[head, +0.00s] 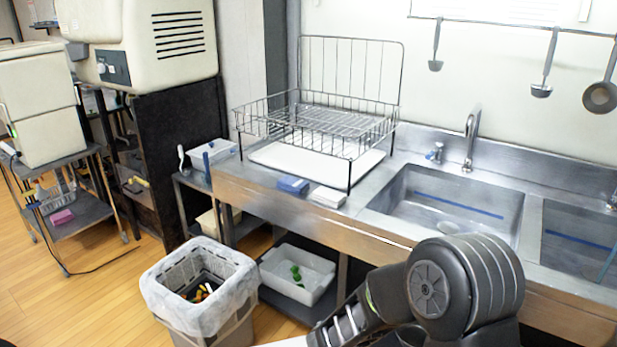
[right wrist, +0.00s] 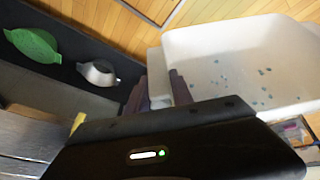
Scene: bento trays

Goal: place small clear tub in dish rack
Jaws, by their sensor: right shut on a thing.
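The wire dish rack (head: 330,125) stands upright on the steel counter in the head view, over a white drip tray (head: 262,157). Its basket looks empty. A whitish tub (right wrist: 240,50) with small bluish specks fills the upper right of the right wrist view. My right gripper (right wrist: 160,85) is shut on the tub's wall at its left side. In the head view my right arm reaches in at the bottom, and its gripper is cut off by the lower edge. My left gripper is in neither view.
A lined waste bin (head: 245,290) stands on the floor left of my arm. A white bin (head: 320,285) sits on the shelf under the counter. Blue (head: 293,185) and white (head: 328,197) blocks lie before the rack. The sink (head: 450,205) is to the right.

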